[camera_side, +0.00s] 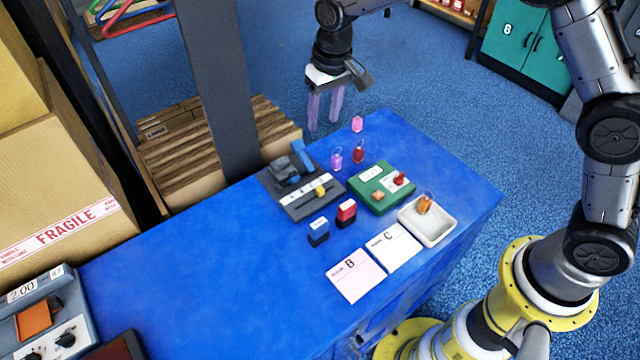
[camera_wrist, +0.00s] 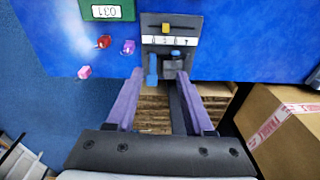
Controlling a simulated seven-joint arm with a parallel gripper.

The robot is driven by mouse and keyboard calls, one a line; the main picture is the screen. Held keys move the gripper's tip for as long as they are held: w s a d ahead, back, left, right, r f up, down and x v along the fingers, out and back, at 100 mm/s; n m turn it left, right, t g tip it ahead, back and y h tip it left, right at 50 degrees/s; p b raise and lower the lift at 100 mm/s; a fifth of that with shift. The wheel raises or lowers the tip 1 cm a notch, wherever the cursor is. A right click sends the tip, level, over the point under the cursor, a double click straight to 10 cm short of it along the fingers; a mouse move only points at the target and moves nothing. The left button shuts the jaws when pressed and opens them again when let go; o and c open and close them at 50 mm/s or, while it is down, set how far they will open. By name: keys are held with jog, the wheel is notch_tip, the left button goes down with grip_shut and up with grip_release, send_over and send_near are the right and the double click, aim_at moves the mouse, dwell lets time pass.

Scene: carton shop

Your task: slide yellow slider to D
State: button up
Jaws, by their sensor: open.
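The yellow slider (camera_side: 320,190) is a small knob on a dark grey panel (camera_side: 302,209), next to a white lettered strip (camera_side: 304,194). The letters are too small to read surely. In the wrist view the slider (camera_wrist: 166,28) is near the top, beyond the strip (camera_wrist: 170,41). My gripper (camera_side: 324,123) has two purple fingers, open and empty, raised near the table's far edge and apart from the panel. In the wrist view the open gripper (camera_wrist: 160,74) lies on the near side of the panel, with a blue lever (camera_wrist: 152,70) between the fingertips.
The blue lever and a dark block stand on the panel's far end. A green counter box (camera_side: 381,188), pink, purple and red tagged items, and blue (camera_side: 318,232) and red (camera_side: 346,213) stamps surround it. A dark post (camera_side: 216,85) stands behind.

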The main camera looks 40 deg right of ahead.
jog(key=g, duration=0.1)
send_over(320, 188)
notch_tip(320, 188, down, 7)
notch_tip(320, 188, down, 13)
jog(key=shift+r, duration=0.1)
grip_shut()
dwell(0.4)
dwell(1.1)
